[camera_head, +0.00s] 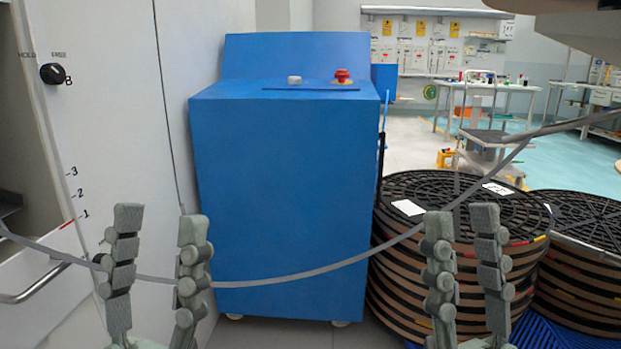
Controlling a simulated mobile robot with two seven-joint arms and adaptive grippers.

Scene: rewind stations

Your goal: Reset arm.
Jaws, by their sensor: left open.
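My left gripper (160,225) is at the lower left, its two grey fingers upright and apart, in front of the white cabinet (125,130) and the blue cabinet's left edge. My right gripper (463,222) is at the lower right in front of the reel stack, its fingers also apart. A grey strip (290,280) runs from the left edge, sags across the middle and rises to the upper right. The white cabinet carries a black knob (53,74) between HOLD and FREE, and a 1-to-3 scale with a red mark (68,224) at 1.
A blue cabinet (285,200) with a red button (341,75) stands in the middle. Stacked black-topped reels (400,260) stand to its right, with another stack (580,215) beyond. A metal handle (35,285) is at the lower left. Workbenches are far behind.

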